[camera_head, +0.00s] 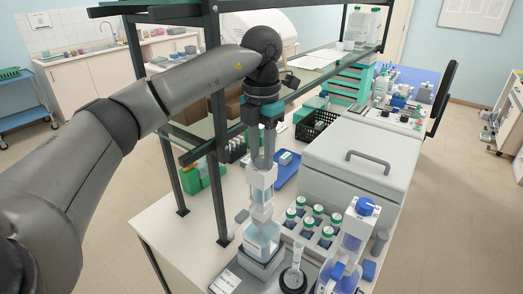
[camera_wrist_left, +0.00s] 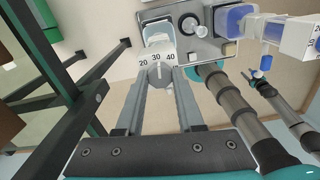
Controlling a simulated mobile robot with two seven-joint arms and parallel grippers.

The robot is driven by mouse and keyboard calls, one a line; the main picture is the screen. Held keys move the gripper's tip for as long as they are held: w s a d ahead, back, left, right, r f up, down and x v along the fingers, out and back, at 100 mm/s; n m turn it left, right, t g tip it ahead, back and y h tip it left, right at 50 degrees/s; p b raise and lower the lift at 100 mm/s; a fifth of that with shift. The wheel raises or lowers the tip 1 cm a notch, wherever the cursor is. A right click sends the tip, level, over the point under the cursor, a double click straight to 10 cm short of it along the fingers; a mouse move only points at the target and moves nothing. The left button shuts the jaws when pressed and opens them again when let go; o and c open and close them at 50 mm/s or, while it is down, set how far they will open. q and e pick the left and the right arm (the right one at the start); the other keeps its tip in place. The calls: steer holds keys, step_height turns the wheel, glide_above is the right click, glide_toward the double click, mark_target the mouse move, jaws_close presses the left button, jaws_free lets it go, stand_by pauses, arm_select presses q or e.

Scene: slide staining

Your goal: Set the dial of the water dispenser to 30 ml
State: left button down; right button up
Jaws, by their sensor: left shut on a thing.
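The water dispenser (camera_head: 261,238) stands upright on a grey base, with a clear bluish bottle and a white head. My left gripper (camera_head: 264,168) points straight down onto its top. In the left wrist view the white dial (camera_wrist_left: 157,58) shows the numbers 20, 30 and 40, with 30 in the middle. My left gripper (camera_wrist_left: 162,72) is shut on the grey dial knob between its fingertips. No pointer mark can be made out clearly. My right gripper cannot be made out in either view.
A second dispenser with a blue knob (camera_head: 366,207) stands to the right. Several green-capped bottles (camera_head: 308,222) stand behind. A grey lidded box (camera_head: 362,150) fills the bench beyond, and a shelf frame (camera_head: 216,130) rises close on the left.

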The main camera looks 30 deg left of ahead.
mark_target(262, 158)
arm_select(q)
steer(key=shift+n, duration=0.6)
steer(key=c, duration=0.5)
jaws_free()
step_height(262, 158, up, 6)
steer(key=shift+r, duration=0.1)
step_height(262, 158, up, 9)
steer(key=p, duration=0.2)
steer(key=shift+p, duration=0.35)
stand_by(0.3)
